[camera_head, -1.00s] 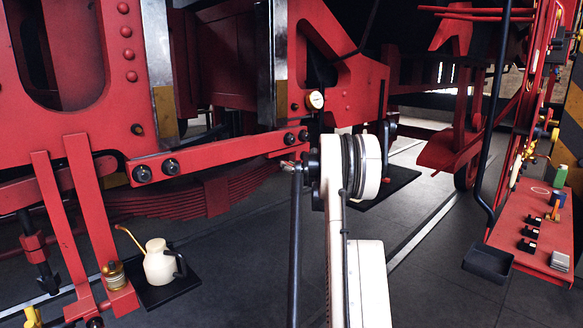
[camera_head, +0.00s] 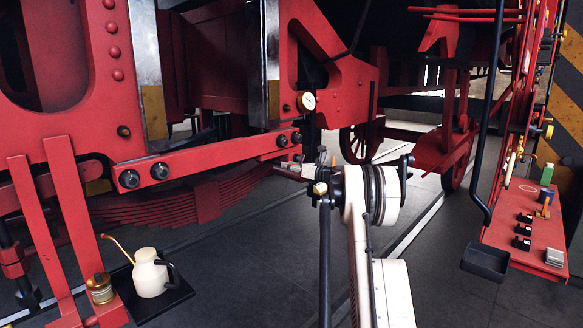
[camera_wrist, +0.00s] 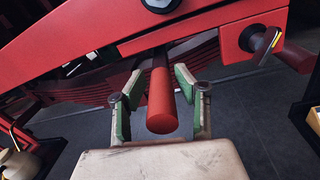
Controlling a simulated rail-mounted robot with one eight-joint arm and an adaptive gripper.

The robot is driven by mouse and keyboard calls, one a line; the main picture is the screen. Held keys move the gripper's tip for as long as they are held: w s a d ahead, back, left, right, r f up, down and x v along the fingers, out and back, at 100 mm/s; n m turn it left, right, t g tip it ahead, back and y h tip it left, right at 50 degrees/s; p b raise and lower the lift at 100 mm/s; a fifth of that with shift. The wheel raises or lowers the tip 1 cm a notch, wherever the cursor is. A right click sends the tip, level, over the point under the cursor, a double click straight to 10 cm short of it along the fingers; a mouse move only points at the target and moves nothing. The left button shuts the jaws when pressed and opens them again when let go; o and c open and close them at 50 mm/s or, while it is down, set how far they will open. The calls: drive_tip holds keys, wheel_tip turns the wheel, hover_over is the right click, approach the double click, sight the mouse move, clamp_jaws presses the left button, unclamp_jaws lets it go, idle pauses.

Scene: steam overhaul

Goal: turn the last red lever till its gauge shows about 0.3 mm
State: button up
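In the wrist view a round red lever handle (camera_wrist: 161,105) points toward me between the two fingers of my gripper (camera_wrist: 158,95). The fingers with green pads are open, one on each side of the handle, with a visible gap on both sides. In the head view a round white-faced gauge (camera_head: 307,101) stands above the right end of the red bar; its reading is too small to tell. In that view my gripper is mostly hidden behind my arm, and I cannot make out the lever clearly.
A long red bar (camera_head: 205,160) with dark bolts runs above the leaf spring (camera_head: 165,197). A cream oil can (camera_head: 149,273) stands on a black mat at lower left. A red shelf (camera_head: 528,225) with small parts is at right. Grey floor is open between.

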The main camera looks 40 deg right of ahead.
drive_tip(key=shift+o, duration=0.6)
drive_tip(key=s+d, duration=0.1)
drive_tip(key=s, duration=1.1)
drive_tip(key=shift+d, duration=0.4)
drive_tip(key=shift+w+a, duration=0.1)
